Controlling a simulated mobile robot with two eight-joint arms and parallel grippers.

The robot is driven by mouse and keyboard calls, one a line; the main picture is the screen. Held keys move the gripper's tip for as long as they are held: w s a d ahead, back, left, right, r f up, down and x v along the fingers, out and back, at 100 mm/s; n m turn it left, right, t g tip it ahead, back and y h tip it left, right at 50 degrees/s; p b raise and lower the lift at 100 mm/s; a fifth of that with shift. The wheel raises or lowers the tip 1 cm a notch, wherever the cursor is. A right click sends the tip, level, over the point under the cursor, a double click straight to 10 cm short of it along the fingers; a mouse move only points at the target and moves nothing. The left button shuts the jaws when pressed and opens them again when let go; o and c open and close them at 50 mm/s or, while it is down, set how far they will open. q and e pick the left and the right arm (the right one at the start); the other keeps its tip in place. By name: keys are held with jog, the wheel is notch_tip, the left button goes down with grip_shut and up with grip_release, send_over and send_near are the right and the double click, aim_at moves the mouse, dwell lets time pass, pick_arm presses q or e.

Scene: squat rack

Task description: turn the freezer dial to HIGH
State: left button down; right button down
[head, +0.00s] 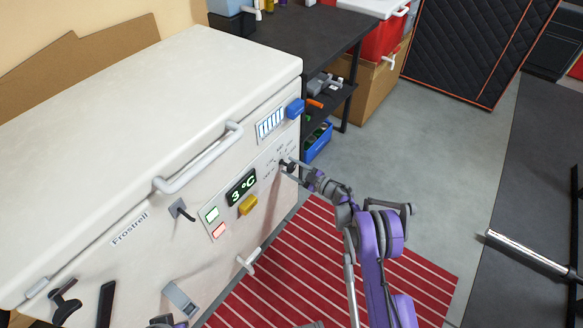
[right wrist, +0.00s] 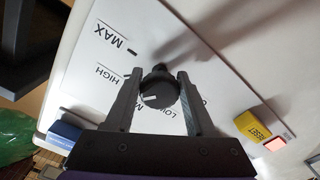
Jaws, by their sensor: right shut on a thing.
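The freezer (head: 120,110) is a white chest with a control panel on its front. My right gripper (head: 288,166) is at the panel's dial, which is small and mostly hidden in the head view. In the right wrist view, the dark round dial (right wrist: 158,88) sits between the two fingers of my right gripper (right wrist: 157,84), which is shut on it. The dial's white mark points left, toward the left finger, below the HIGH label (right wrist: 108,73). MAX is further up, and LOW is partly hidden below the dial. A dark and purple part at the head view's bottom edge may be my left gripper.
A 3 °C display (head: 241,187), a yellow button (head: 248,205) and a blue block (head: 295,108) are near the dial. A long handle (head: 200,160) sticks out above. A black shelf table (head: 300,38) stands beyond. A red striped mat (head: 310,250) lies on the floor.

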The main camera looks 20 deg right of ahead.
jog(key=shift+a+m, duration=0.1)
jog(key=shift+m, duration=0.5)
jog(key=shift+c, duration=1.2)
grip_release()
jog(key=p+v, duration=0.2)
jog(key=v, duration=0.9)
